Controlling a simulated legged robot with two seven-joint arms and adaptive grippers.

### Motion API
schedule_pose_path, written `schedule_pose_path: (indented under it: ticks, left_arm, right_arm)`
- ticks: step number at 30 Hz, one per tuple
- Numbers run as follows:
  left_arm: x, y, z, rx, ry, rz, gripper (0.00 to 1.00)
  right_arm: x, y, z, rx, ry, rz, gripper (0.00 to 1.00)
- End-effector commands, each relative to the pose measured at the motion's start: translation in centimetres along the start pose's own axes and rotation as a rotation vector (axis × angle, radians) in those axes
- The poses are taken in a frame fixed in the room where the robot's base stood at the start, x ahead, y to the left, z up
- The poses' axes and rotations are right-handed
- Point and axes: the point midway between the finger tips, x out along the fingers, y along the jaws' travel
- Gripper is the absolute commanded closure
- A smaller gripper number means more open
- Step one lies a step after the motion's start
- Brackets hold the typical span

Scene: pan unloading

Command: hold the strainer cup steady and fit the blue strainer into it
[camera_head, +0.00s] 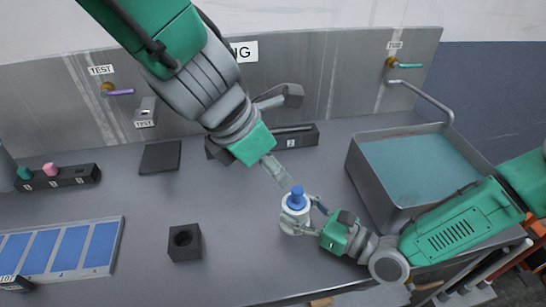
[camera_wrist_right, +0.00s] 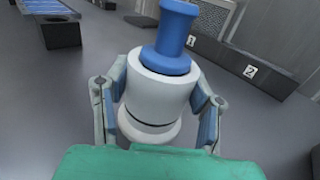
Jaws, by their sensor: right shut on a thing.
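The white strainer cup (camera_head: 293,222) stands upright near the front middle of the table. It also shows large in the right wrist view (camera_wrist_right: 150,110). My right gripper (camera_head: 309,217) is shut on the cup, with a finger on either side of it. The blue strainer (camera_head: 297,199) is upright at the top of the cup, its lower end in or on the cup's opening; its upper part shows in the right wrist view (camera_wrist_right: 171,38). My left gripper (camera_head: 281,177) is just above and left of the strainer, apparently apart from it. Its finger spread is unclear.
A grey basin of water (camera_head: 372,185) stands to the right, close to my right arm. A black block with a hole (camera_head: 185,243) and a tray of blue panels (camera_head: 112,225) are on the left. A block marked 2 (camera_head: 303,137) stands behind.

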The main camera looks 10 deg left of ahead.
Motion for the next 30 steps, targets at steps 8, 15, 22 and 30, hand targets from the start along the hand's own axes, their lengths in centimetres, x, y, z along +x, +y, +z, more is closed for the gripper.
schedule_pose_path:
  ticks: [8,15,22,30]
  left_arm:
    - [0.0,-0.1,0.0,0.000,0.001,-0.001,0.56]
    - [0.0,-0.1,0.0,0.001,0.001,0.000,0.56]
    - [0.0,-0.1,0.0,0.001,0.001,0.000,0.56]
    - [0.0,-0.1,0.0,0.001,0.001,0.000,0.56]
  right_arm:
    - [0.0,0.0,0.0,0.000,-0.001,0.000,0.27]
    - [-0.1,0.0,0.0,0.000,-0.001,0.000,0.27]
    - [-2.0,-0.1,0.0,0.001,0.000,-0.002,0.27]
    - [-7.8,-0.2,-0.1,0.002,0.000,-0.003,0.27]
